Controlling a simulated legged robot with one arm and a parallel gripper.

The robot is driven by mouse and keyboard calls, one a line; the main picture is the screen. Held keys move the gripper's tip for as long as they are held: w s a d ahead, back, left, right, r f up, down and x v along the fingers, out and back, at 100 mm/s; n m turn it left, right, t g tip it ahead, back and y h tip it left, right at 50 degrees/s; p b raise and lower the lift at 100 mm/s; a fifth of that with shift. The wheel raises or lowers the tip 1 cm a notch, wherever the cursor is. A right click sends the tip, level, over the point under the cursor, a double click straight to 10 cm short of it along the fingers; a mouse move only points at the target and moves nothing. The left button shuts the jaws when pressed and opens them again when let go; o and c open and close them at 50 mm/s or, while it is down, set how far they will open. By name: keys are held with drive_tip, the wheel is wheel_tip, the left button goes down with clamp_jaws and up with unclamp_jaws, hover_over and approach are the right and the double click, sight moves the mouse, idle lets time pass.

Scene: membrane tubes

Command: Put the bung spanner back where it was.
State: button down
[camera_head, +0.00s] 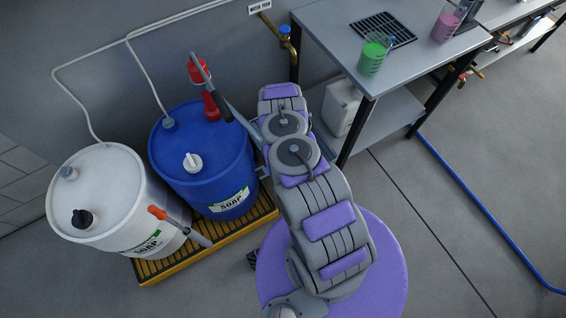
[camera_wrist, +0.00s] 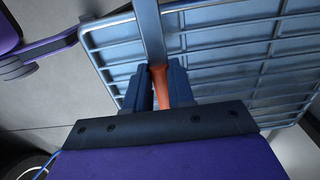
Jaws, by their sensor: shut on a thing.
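In the wrist view, my gripper (camera_wrist: 158,78) is shut on the orange part of the bung spanner (camera_wrist: 149,32). Its flat blue-grey bar runs from between the fingers to the top edge of the picture. A wire rack (camera_wrist: 226,22) lies behind the spanner and fingers; I cannot tell whether the spanner touches it. In the head view, my arm hides my gripper and most of what is around it.
A white soap drum (camera_head: 110,190) and a blue soap drum (camera_head: 185,150) with a red pump (camera_head: 209,100) stand on a yellow-edged pallet (camera_head: 160,268). A grey table (camera_head: 350,45) with a green beaker (camera_head: 374,52) is at upper right. Floor at right is mostly clear.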

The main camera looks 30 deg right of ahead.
drive_tip(key=f, duration=0.1)
drive_tip(key=f+b, duration=0.1)
drive_tip(key=f, duration=0.1)
drive_tip(key=shift+s+d+f, duration=0.15)
drive_tip(key=shift+d+f, duration=0.05)
drive_tip(key=shift+f, duration=0.1)
drive_tip(key=shift+a+r, duration=0.1)
drive_tip(key=shift+r, duration=0.05)
drive_tip(key=c, duration=1)
unclamp_jaws()
drive_tip(key=shift+o, duration=0.2)
wheel_tip(320, 180, up, 12)
drive_tip(key=p, duration=0.5)
drive_tip(key=shift+r, duration=0.1)
